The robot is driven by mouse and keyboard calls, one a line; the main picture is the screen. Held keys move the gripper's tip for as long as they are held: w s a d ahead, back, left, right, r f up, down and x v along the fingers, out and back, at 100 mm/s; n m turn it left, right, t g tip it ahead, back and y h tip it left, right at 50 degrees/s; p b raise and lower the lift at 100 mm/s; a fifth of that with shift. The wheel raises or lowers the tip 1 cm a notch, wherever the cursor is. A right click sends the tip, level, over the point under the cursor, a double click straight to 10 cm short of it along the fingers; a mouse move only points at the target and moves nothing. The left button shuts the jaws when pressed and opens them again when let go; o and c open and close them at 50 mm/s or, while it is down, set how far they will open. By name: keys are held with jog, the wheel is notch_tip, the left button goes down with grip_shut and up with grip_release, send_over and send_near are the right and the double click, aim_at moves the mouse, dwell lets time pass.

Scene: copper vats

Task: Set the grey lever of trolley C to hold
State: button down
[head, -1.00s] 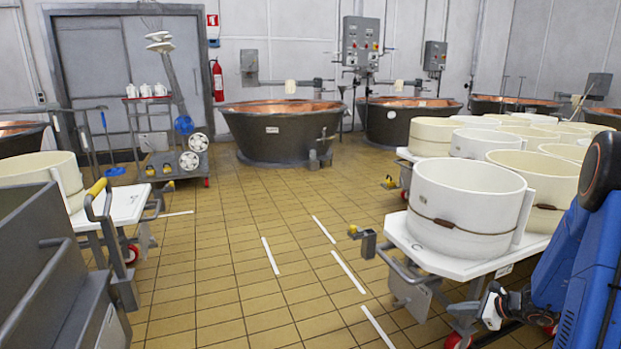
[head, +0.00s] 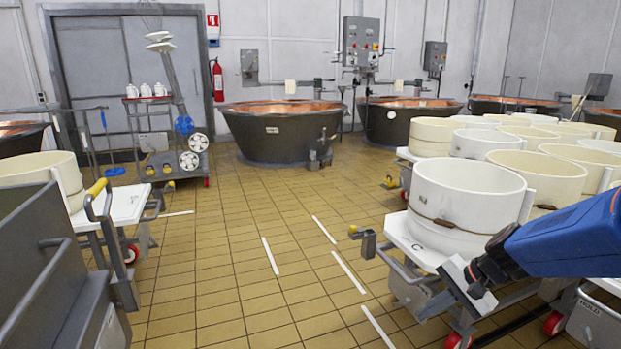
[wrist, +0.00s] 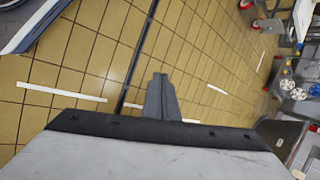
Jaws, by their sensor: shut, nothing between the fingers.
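Trolley C (head: 400,232), with a white top marked C, stands at the right in the head view and carries a white tub (head: 462,200). Grey metal parts hang under its near edge, but I cannot make out the grey lever or its setting among them. My gripper (head: 464,282) is in front of the trolley's near side, at the end of my blue arm, and hides part of the frame. Whether it touches the trolley I cannot tell. In the wrist view its fingers (wrist: 161,90) are shut together, empty, with tiled floor behind them.
A yellow-knobbed grey bracket (head: 364,241) juts from the trolley's left end. More tubs (head: 540,172) stand behind. Another trolley (head: 118,208) and a grey bin (head: 50,270) are at the left. The tiled floor between is clear. A thin dark bar (wrist: 138,50) crosses the wrist view.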

jog(key=s+r+n+h, duration=0.2)
jog(key=s+n, duration=0.3)
jog(key=s, duration=0.4)
jog(key=s+r+n+t+h, duration=0.1)
jog(key=s+r+n+h, duration=0.2)
jog(key=s, duration=0.6)
jog(key=shift+d+r+n+h, duration=0.3)
jog(key=shift+r+n, duration=0.55)
jog(key=shift+n, duration=0.25)
jog(key=c, duration=2.3)
grip_release()
jog(key=shift+s+d+t, duration=0.1)
jog(key=shift+s+t, duration=0.05)
jog(key=shift+t, duration=0.15)
jog(key=o, duration=0.5)
jog(key=shift+r, duration=0.1)
